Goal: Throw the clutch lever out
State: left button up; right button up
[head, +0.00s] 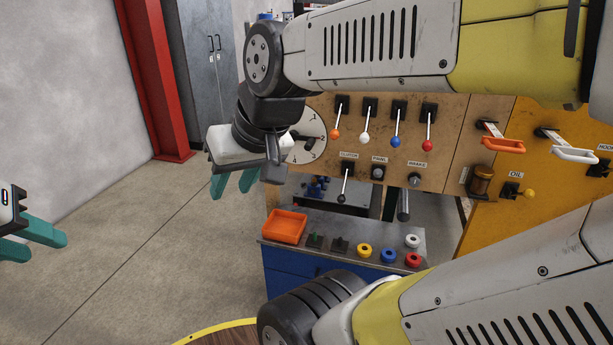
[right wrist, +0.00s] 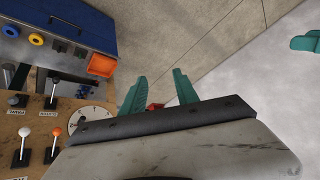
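The clutch lever (head: 345,186) is a short silver rod with a dark knob, below the CLUTCH label on the tan panel (head: 457,125). It points down from its black mount and also shows in the right wrist view (right wrist: 54,88). My right gripper (head: 232,189) is open and empty, left of the lever and apart from it. Its two teal fingers stand apart in the right wrist view (right wrist: 158,86). My left gripper (head: 46,248) is open and empty at the far left edge, well away from the panel.
Orange, white, blue and red levers sit above the clutch lever, beside a dial (head: 309,128). A blue bench below holds an orange tray (head: 285,226) and several coloured rings. Open floor (head: 130,240) lies left.

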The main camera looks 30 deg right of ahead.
aim_at(341, 198)
jog(key=z, duration=1.5)
jog(key=k+j+u, duration=0.1)
jog(key=u, duration=0.35)
jog(key=j, duration=0.05)
